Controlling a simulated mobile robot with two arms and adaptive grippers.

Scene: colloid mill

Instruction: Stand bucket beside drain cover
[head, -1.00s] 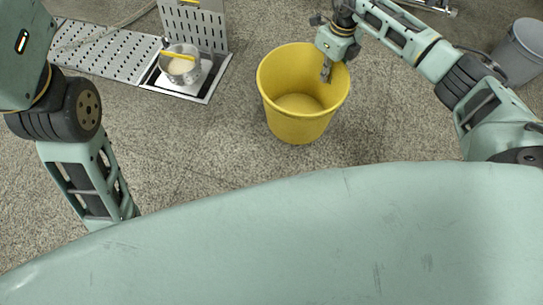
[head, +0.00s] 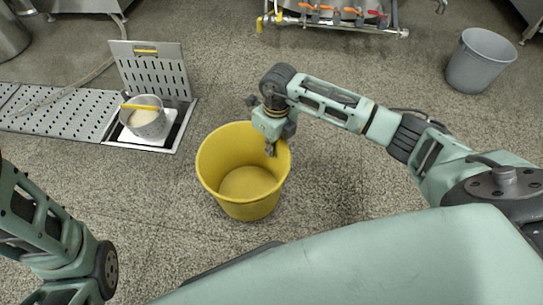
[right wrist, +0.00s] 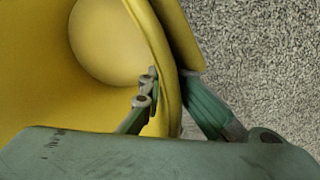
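The yellow bucket (head: 243,183) is upright, to the right of and nearer to me than the open floor drain. I cannot tell whether its base touches the floor. My right gripper (head: 271,143) is at its far right rim. In the right wrist view, the gripper (right wrist: 172,88) straddles the wall of the bucket (right wrist: 50,60), one finger inside and one outside, closed on the rim. The perforated drain cover (head: 152,68) stands raised behind the drain opening. My left arm shows at the lower left, but its gripper is out of view.
A small pot (head: 146,122) with pale contents and a yellow bar sits at the drain opening. Perforated floor plates (head: 50,108) run left. A grey bucket (head: 481,62) stands far right, a valve pipe (head: 335,22) at the back. Floor (head: 345,190) right of the yellow bucket is clear.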

